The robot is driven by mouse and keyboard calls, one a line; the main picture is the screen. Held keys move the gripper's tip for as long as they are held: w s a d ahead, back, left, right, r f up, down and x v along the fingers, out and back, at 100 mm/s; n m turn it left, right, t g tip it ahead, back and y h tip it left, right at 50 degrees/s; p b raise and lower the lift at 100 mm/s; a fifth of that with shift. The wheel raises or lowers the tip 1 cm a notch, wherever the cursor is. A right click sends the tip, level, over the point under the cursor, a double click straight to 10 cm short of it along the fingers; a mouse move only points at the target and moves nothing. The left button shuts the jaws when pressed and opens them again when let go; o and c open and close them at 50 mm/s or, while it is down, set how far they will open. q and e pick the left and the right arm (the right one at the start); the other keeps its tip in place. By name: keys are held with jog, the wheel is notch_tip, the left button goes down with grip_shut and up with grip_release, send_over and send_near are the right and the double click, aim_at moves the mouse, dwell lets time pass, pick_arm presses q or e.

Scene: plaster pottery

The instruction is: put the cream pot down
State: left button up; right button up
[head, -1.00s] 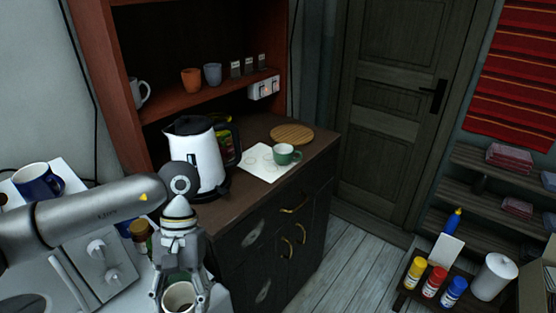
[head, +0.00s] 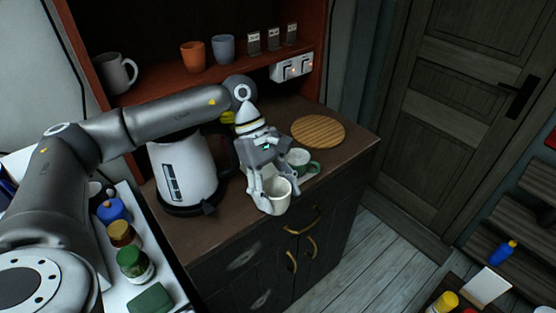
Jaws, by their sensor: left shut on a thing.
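The cream pot (head: 276,196) is in the head view, at the front edge of the dark cabinet top. My left gripper (head: 270,190) comes down over it from above and is shut on it. The pot is upright, and I cannot tell whether its base touches the cabinet top (head: 226,226) or hangs a little above it. The green cup (head: 300,161) with a white inside stands just behind and to the right of it, partly hidden by the gripper. My right gripper is not in view.
A white kettle (head: 184,172) stands close on the left. A round wooden board (head: 318,131) lies at the back right.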

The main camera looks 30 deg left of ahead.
pick_arm(q)
jog(key=w+a+r+n+t+y+p, duration=0.1)
jog(key=w+a+r+n+t+y, duration=0.35)
jog(key=n, duration=1.15)
jog(key=w+a+r+n+t+y+p, duration=0.2)
jog(key=w+a+r+n+y, duration=0.55)
jog(key=n, duration=0.85)
jog(key=a+f+n+g, duration=0.1)
jog(key=f+n, duration=0.1)
jog(key=f, duration=0.3)
jog(key=a+f+n+g, duration=0.1)
jog(key=f+n, duration=0.1)
jog(key=f, duration=0.3)
jog(key=w+a+f+n+g, duration=0.1)
jog(key=f+n, duration=0.1)
jog(key=f, duration=0.3)
jog(key=shift+a+f+h+b, duration=0.25)
jog(key=shift+a+h+b, duration=0.05)
jog(key=shift+a+b, duration=0.1)
jog(key=shift+f, duration=0.3)
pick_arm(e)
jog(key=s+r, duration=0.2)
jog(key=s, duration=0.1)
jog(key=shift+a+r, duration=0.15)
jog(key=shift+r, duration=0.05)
